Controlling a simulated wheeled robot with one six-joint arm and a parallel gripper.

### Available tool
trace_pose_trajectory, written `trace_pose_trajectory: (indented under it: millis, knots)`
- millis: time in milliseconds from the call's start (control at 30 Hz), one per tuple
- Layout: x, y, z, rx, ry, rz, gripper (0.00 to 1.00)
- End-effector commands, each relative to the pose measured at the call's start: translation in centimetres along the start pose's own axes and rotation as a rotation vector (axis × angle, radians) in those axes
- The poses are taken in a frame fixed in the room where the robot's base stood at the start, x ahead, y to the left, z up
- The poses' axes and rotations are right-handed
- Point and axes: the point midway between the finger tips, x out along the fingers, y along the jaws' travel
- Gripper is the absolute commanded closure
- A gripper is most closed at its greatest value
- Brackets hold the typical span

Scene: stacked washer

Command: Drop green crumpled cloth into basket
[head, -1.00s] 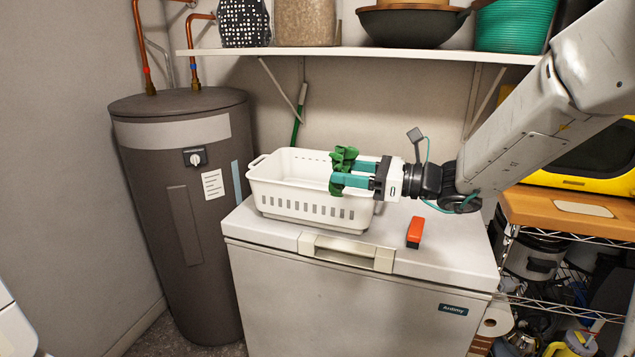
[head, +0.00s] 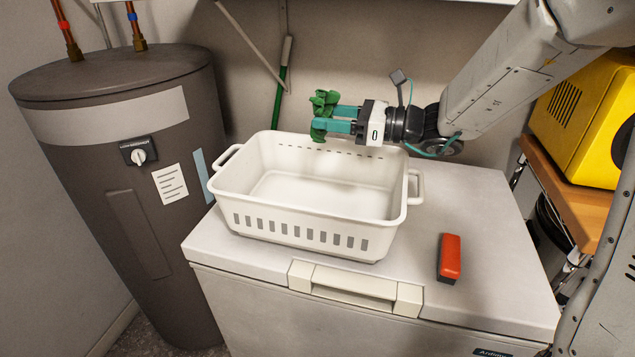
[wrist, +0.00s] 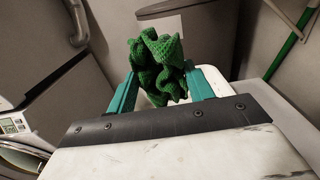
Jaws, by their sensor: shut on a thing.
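The green crumpled cloth (head: 323,114) is held between the teal fingers of my gripper (head: 334,119). It also shows in the wrist view (wrist: 158,65), bunched between the two fingers of my gripper (wrist: 160,88). The white basket (head: 318,222) stands upright on the white chest freezer and looks empty. In the head view the cloth and gripper appear at the basket's far rim, above it in the picture. I cannot tell exactly whether the cloth is over the opening or behind the rim.
The white freezer lid (head: 480,205) carries an orange-and-black object (head: 449,258) right of the basket. A dark grey tank (head: 120,190) stands at left. A yellow appliance (head: 585,115) sits on a wooden shelf at right. A green-handled stick (head: 283,75) leans on the back wall.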

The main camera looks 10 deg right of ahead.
Motion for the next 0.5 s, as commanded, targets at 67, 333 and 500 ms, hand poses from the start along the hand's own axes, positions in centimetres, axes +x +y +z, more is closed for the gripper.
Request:
trace_pose_trajectory:
  millis: [67, 333, 500]
  knots:
    - [-0.1, -0.1, -0.7, 0.002, 0.0, -0.001, 0.66]
    - [-0.4, -0.3, -3.9, 0.004, 0.001, -0.008, 0.66]
    - [-0.4, -0.3, -5.2, 0.002, 0.0, -0.007, 0.66]
